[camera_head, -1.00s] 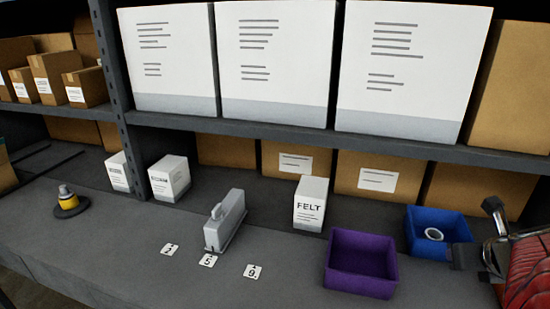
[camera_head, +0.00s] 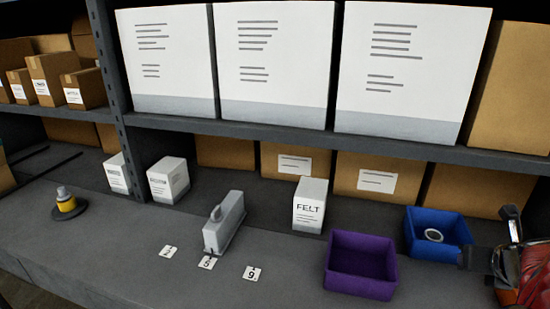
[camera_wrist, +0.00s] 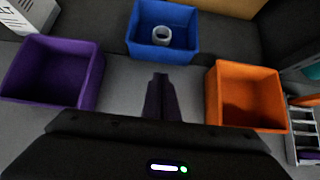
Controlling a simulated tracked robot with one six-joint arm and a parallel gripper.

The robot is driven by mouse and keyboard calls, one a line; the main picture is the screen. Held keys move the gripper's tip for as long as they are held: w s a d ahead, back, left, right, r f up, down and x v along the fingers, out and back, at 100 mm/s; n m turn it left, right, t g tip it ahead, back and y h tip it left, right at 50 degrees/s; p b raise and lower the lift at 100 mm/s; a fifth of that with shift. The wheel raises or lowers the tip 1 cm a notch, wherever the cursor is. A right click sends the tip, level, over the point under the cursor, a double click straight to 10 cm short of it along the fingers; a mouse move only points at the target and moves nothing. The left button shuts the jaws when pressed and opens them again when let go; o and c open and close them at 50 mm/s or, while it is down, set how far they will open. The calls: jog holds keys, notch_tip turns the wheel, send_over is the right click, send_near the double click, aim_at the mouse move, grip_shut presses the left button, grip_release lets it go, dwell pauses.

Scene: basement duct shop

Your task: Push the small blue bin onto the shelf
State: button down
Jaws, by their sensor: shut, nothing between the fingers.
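The small blue bin (camera_head: 413,232) sits upright at the right, at the line where the lighter worktop meets the darker shelf surface (camera_head: 250,180). A pale ring (camera_head: 433,235) lies inside it. In the wrist view, the blue bin (camera_wrist: 147,45) is straight ahead of my gripper (camera_wrist: 161,78). The bin's near lower edge is close to that line; how much of it rests on the shelf is hard to tell. My gripper is shut and empty. In the head view its dark tips (camera_head: 465,258) are by the bin's near right corner; contact is unclear.
A purple bin (camera_head: 360,268) stands left of the blue bin, and an orange bin (camera_wrist: 245,95) to its right. A white FELT box (camera_head: 309,206) and brown cartons (camera_head: 364,176) stand behind. A metal upright (camera_head: 113,90) and upper shelf (camera_head: 270,134) frame the bay.

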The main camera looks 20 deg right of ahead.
aim_at(444, 247)
jog(key=x, duration=0.6)
jog(key=shift+w+f, duration=0.2)
jog(key=shift+f, duration=0.1)
jog(key=w, duration=0.1)
jog(key=w+d, duration=0.1)
jog(key=shift+w+d+f, duration=0.15)
jog(key=shift+w+d, duration=0.1)
jog(key=shift+d, duration=0.05)
jog(key=shift+w+d, duration=0.4)
jog(key=shift+w, duration=0.2)
jog(key=shift+w+d, duration=0.4)
jog(key=shift+w, duration=0.25)
jog(key=shift+w+d, duration=0.4)
jog(key=shift+w, duration=0.3)
jog(key=shift+w+d, duration=0.4)
jog(key=shift+w, duration=0.25)
jog(key=shift+s+a, duration=0.1)
